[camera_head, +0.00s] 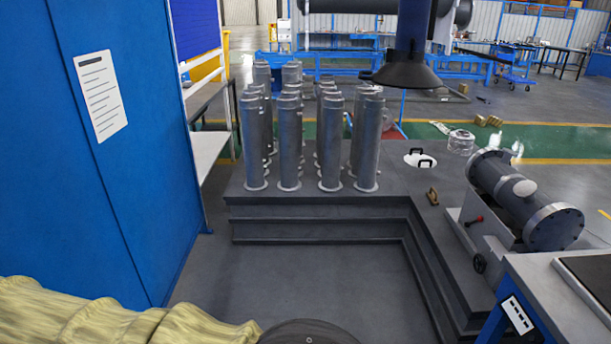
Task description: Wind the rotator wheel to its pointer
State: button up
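A flanged grey shell (512,196) lies on its side on a light grey rotator stand (486,236) at the right, with a round end flange facing the front right. A small dark wheel (479,263) sits low on the stand's front left side. A red-tipped part (476,220) sticks out higher on the same side; I cannot tell whether it is the pointer. The wheel's angle is too small to read. My gripper's fingers do not show. A yellow-sleeved part and a dark rounded part at the bottom edge appear to be my arm, well apart from the wheel.
Several upright grey cylinders (289,142) stand on the stepped dark platform (320,216). A blue cabinet (120,150) blocks the left. A table (545,290) stands front right, close to the rotator. A dark cone-ended pipe (407,70) hangs above. The floor inside the steps is clear.

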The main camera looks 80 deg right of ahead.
aim_at(482, 262)
jog(key=z, duration=4)
jog(key=k, duration=0.55)
jog(key=z, duration=0.15)
jog(key=i, duration=1.1)
jog(key=u, duration=1.05)
jog(key=i, duration=0.25)
jog(key=u, duration=0.1)
